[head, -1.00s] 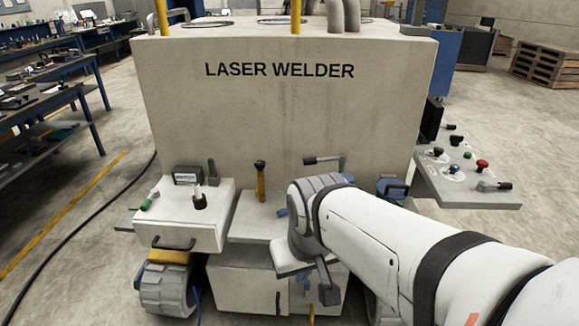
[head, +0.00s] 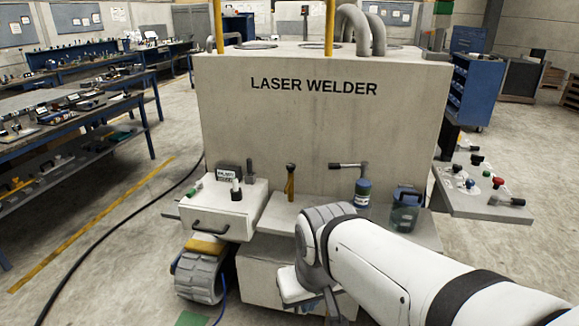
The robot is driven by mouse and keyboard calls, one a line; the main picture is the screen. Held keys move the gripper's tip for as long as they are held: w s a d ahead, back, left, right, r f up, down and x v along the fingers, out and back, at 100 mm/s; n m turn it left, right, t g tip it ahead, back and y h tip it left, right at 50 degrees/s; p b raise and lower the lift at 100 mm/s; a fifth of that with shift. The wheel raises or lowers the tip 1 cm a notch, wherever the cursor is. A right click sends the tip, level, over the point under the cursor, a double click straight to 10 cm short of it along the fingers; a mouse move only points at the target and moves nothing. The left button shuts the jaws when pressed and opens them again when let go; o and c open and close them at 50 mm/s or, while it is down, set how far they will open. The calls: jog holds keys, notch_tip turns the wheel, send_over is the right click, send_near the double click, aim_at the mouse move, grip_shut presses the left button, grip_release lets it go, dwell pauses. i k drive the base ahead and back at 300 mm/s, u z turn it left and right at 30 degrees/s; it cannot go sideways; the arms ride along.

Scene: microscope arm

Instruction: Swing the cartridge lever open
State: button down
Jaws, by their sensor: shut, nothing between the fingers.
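A lever (head: 348,165) with a dark grip pointing left stands in front of the laser welder's face, at the right of its front ledge. It is on an upright post just above a blue cylinder (head: 363,190), which may be the cartridge. I cannot tell for sure that this is the cartridge lever. My gripper (head: 333,303) hangs low in front of the welder, below and to the left of the lever, apart from it. It is shut and empty, and its tips are partly hidden at the lower edge.
The laser welder (head: 320,125) fills the middle. A drawer box (head: 215,222) with small handles is at left. A yellow-handled upright (head: 290,182) and a blue container (head: 406,210) flank the lever. A control shelf (head: 460,200) with knobs is at right.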

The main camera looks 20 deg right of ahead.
aim_at(364, 165)
jog(key=i, duration=1)
jog(key=u, duration=0.05)
